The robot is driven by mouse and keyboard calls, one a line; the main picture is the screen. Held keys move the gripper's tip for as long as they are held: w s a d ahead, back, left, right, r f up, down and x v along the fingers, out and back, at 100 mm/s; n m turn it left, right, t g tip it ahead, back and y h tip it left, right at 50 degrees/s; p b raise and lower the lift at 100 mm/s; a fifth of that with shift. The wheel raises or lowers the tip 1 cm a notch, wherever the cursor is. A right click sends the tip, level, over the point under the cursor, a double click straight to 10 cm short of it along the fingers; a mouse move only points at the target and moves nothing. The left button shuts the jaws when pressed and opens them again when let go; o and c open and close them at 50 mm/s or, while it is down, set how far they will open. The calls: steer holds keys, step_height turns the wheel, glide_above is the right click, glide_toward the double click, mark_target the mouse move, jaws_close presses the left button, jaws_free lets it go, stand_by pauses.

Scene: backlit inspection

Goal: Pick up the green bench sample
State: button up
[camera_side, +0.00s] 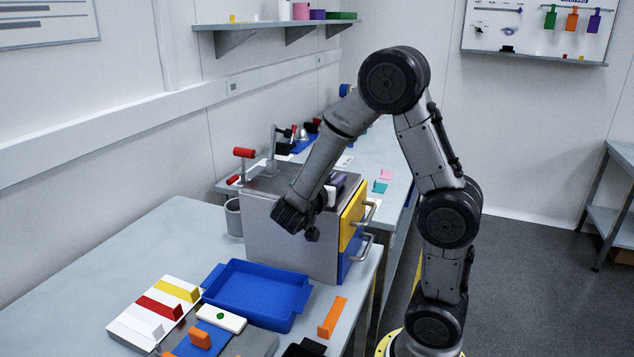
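A white block with a green dot (220,317) lies on the near bench, just in front of the blue tray (258,291). It is the only thing with clear green on the near bench. I cannot tell whether it is the green bench sample. Small teal pieces (380,187) lie on the far bench, right of the cabinet. My gripper (312,236) hangs in front of the grey cabinet (270,236), above and behind the blue tray, apart from the white block. Its fingers are small and dark, so their opening and anything between them cannot be made out.
A white board (133,326) with yellow, red and white strips lies left of the tray. An orange block (332,316) stands right of it. The cabinet has yellow and blue drawers (352,219) with handles. A grey cup (234,217) stands left of it.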

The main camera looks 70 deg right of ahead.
jaws_close()
steer(key=shift+r, duration=0.1)
